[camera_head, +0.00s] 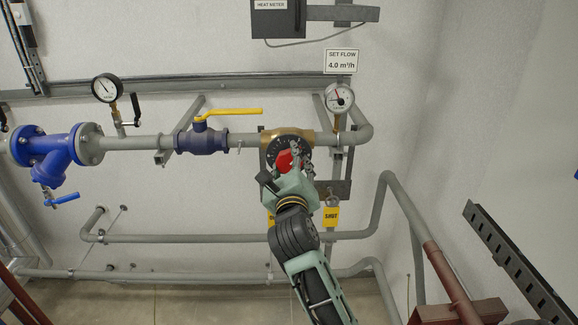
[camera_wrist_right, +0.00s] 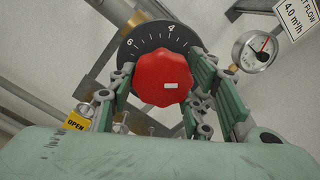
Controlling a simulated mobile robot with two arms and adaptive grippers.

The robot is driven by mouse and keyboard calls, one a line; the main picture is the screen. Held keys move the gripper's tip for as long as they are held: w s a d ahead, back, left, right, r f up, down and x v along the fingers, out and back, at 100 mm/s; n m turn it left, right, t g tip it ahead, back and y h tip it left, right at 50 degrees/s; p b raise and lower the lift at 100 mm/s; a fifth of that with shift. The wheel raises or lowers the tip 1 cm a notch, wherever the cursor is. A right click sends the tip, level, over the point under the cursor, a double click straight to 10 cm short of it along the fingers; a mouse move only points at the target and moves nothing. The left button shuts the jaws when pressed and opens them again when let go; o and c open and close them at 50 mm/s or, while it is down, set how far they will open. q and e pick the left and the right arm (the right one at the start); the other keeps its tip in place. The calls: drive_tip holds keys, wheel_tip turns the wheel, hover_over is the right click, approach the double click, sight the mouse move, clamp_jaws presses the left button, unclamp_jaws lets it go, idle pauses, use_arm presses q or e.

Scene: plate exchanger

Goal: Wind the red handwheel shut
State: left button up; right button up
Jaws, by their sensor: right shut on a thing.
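The red handwheel (camera_head: 287,160) sits on a brass valve body (camera_head: 291,132) in the grey pipe run, in front of a black numbered dial (camera_head: 272,153). My right gripper (camera_head: 291,163) reaches up from below. Its fingers (camera_wrist_right: 163,85) stand on both sides of the wheel's rim, shut on it. The wheel's lower edge is partly hidden by the gripper in the head view. My left gripper is not in view.
A gauge (camera_head: 339,98) stands right of the valve under a "SET FLOW 4.0 m³/h" sign (camera_head: 341,61). A yellow lever valve (camera_head: 207,140) and a blue strainer (camera_head: 60,150) are to the left. Pipes run below.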

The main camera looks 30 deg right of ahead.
drive_tip(key=m, duration=0.2)
drive_tip(key=f+m+b, duration=0.1)
drive_tip(key=m, duration=0.1)
drive_tip(key=shift+a+m, duration=0.1)
drive_tip(key=shift+m, duration=0.2)
drive_tip(key=shift+r+m+b, duration=0.15)
drive_tip(key=shift+m+b, duration=0.9)
drive_tip(key=shift+m, duration=0.85)
drive_tip(key=o, duration=0.9)
drive_tip(key=shift+o, duration=1.2)
drive_tip(key=shift+w+r, duration=0.1)
drive_tip(key=shift+r, duration=0.15)
